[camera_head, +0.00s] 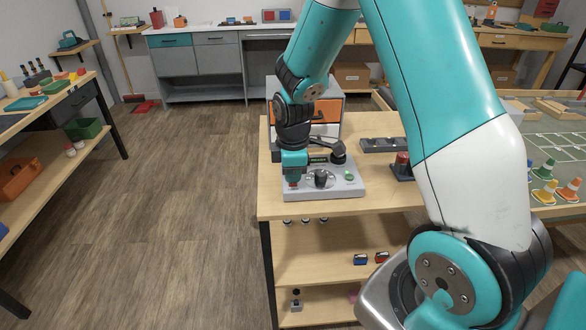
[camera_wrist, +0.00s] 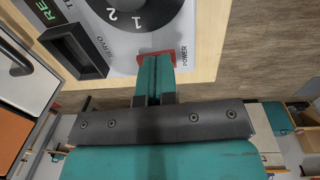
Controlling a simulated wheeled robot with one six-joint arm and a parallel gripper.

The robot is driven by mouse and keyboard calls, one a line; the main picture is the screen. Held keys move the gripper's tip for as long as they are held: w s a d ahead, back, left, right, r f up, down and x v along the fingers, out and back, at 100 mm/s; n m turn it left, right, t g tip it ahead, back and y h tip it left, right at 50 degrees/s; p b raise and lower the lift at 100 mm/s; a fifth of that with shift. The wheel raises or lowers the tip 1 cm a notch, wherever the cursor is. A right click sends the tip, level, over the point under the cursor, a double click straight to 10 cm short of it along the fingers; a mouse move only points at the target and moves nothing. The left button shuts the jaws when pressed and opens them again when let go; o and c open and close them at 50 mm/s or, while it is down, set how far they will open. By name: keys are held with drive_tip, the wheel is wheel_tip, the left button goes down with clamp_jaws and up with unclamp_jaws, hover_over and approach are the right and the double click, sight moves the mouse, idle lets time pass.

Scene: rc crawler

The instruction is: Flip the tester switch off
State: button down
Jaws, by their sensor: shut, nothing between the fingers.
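The grey tester (camera_head: 345,188) sits on the wooden bench, with a black knob and a green button on its top. In the wrist view the tester's panel (camera_wrist: 120,55) shows a numbered dial, a black SERVO slot and the POWER label. The red power switch (camera_wrist: 156,53) is beside that label, partly covered by my fingers. My gripper (camera_wrist: 154,65) is shut and empty, its teal fingertips at the switch; I cannot tell whether they touch it. In the head view my gripper (camera_head: 292,176) points down at the tester's left end. The switch's tilt is hidden.
A cabinet with an orange drawer (camera_head: 318,112) stands behind the tester. A dark tray (camera_head: 382,145) and a red-topped item (camera_head: 402,160) are to the right. Small cones (camera_head: 545,170) stand on the table at far right. The floor to the left is clear.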

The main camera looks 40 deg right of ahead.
drive_tip(key=shift+s+a+r, duration=0.1)
drive_tip(key=shift+r, duration=0.1)
drive_tip(key=shift+r+p, duration=0.35)
drive_tip(key=shift+p, duration=0.1)
wheel_tip(320, 180, up, 13)
drive_tip(key=s+p, duration=0.1)
drive_tip(key=p, duration=0.1)
drive_tip(key=shift+s+a, duration=0.25)
drive_tip(key=shift+a, duration=0.2)
